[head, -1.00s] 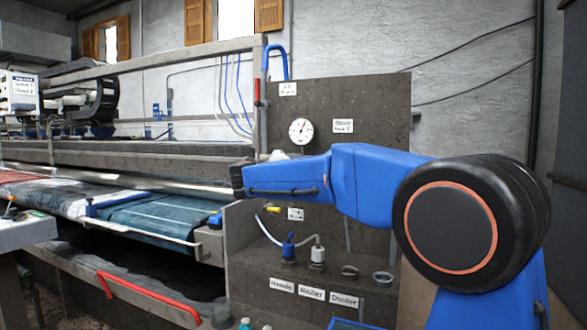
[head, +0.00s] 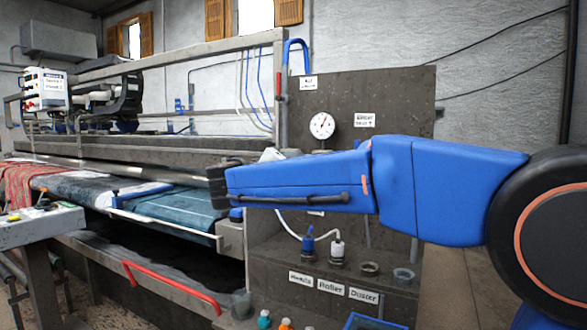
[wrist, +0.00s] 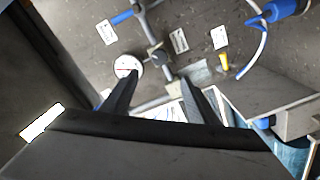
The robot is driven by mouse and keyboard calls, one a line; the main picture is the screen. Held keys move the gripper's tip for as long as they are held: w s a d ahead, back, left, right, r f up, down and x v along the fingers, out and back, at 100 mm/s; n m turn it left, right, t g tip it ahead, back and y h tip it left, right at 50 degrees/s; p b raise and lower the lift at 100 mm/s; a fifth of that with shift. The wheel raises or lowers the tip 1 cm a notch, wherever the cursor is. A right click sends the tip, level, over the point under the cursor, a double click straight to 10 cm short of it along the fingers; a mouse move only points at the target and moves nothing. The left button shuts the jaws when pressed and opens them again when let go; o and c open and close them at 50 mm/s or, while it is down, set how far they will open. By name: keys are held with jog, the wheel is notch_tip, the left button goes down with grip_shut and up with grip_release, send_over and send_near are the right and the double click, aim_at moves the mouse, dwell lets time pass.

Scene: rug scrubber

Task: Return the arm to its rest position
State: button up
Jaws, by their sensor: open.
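My blue arm (head: 300,180) stretches from the right edge to the middle of the head view, roughly level. My gripper shows in the wrist view (wrist: 157,92) as two dark fingers set apart, with nothing between them. In the head view the hand end is a dark block in front of the rug machine, and the fingers cannot be made out there. Behind the fingers in the wrist view lie the grey panel, its round gauge (wrist: 128,66) and white labels.
The grey panel (head: 400,95) with a gauge (head: 322,125) stands behind my arm. Below is a shelf with labelled holders (head: 330,286). The rug machine (head: 150,205) with a red handle (head: 170,290) fills the left.

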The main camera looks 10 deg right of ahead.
jog(key=s+d+f+m+g+y, duration=0.1)
jog(key=s+d+f+g+y, duration=0.4)
jog(key=s+d+f, duration=1.35)
jog(key=s+f+m+g+y, duration=0.1)
jog(key=s+f+g+y, duration=0.1)
jog(key=s+f, duration=0.7)
jog(key=s+f+m+g+y, duration=0.2)
jog(key=s+f, duration=0.7)
jog(key=s, duration=0.5)
jog(key=shift+a+g+y, duration=0.4)
jog(key=shift+y, duration=0.4)
